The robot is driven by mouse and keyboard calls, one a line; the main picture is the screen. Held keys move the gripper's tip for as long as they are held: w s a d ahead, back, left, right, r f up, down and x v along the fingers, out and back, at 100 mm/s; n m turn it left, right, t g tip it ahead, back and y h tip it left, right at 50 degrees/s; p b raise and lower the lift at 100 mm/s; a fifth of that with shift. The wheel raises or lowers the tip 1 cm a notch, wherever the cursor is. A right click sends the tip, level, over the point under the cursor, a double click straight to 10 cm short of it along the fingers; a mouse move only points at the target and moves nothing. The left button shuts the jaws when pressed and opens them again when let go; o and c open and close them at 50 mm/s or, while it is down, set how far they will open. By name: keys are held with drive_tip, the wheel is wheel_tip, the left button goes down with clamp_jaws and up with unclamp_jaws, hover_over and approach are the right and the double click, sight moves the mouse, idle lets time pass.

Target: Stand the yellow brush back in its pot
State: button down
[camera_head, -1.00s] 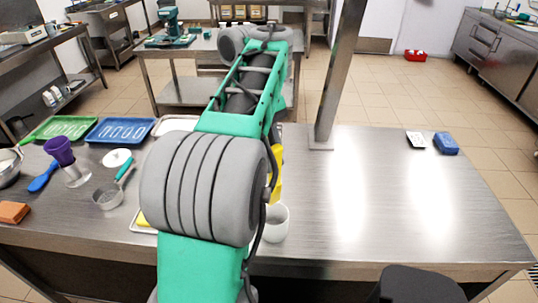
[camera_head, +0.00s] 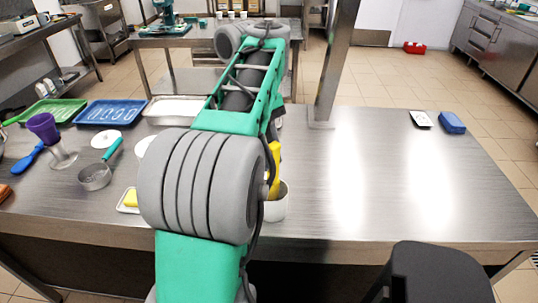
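The yellow brush (camera_head: 274,172) shows in the head view just right of my arm's large grey joint. It looks upright, and its lower part is at the mouth of the white pot (camera_head: 277,207), seemingly inside the rim. Part of the brush is hidden by my arm and its cable. The pot stands on the steel table (camera_head: 400,190) near its front edge, partly covered by the joint. My gripper is hidden behind my arm, so its hold on the brush cannot be seen.
A steel post (camera_head: 332,70) rises from the table behind the pot. Left are a purple cup (camera_head: 43,126), a strainer with a green handle (camera_head: 96,176), a blue tray (camera_head: 103,112) and a yellow block (camera_head: 131,198). A blue block (camera_head: 452,123) lies far right. The table's right middle is clear.

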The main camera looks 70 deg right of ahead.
drive_tip(key=shift+f+b, duration=0.3)
drive_tip(key=shift+f, duration=0.3)
drive_tip(key=c, duration=1.2)
unclamp_jaws()
drive_tip(key=shift+o, duration=0.2)
drive_tip(key=shift+r, duration=0.1)
drive_tip(key=p+v, duration=0.7)
drive_tip(key=shift+r, duration=0.35)
drive_tip(key=shift+w+d, duration=0.1)
drive_tip(key=shift+w, duration=0.05)
